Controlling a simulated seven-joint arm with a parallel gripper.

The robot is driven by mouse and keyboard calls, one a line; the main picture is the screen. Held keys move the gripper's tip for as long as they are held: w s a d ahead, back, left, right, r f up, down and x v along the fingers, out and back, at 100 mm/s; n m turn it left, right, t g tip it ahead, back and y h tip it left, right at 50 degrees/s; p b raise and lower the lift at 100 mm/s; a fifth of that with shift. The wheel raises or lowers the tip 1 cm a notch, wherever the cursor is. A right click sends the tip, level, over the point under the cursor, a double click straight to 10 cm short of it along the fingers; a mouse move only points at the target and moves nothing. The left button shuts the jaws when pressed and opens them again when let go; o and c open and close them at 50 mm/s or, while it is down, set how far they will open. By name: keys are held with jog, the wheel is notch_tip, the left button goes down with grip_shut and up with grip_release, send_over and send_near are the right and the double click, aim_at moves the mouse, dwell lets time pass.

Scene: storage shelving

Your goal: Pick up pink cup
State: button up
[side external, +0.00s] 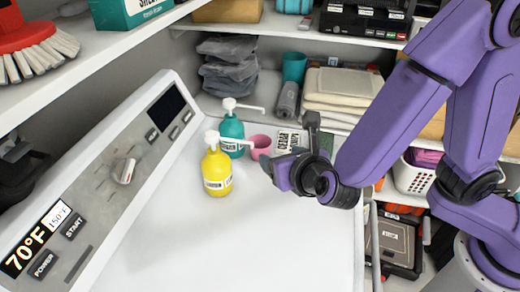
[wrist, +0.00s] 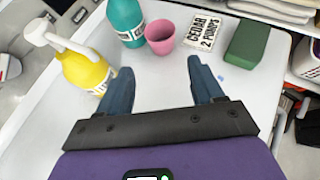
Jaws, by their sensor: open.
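The pink cup (side external: 261,143) stands upright on the white machine top, partly hidden by my gripper in the side external view. In the wrist view the pink cup (wrist: 161,37) is beyond my fingertips, near the top middle. My gripper (wrist: 159,75) is open and empty, with its two blue-grey fingers apart and the cup ahead of the space between them. In the side external view my gripper (side external: 272,162) is beside the cup, but the gap between them is hard to judge.
A teal pump bottle (wrist: 126,22) stands just left of the cup, and a yellow pump bottle (wrist: 84,66) stands left of my fingers. A label card (wrist: 202,47) and a green block (wrist: 247,42) lie to the cup's right. The white top (side external: 230,245) is clear in front.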

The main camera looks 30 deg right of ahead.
send_near(257, 143)
jog(key=x, duration=0.5)
jog(key=shift+s, duration=0.1)
jog(key=c, duration=0.8)
jog(key=shift+o, duration=0.2)
jog(key=shift+r, duration=0.1)
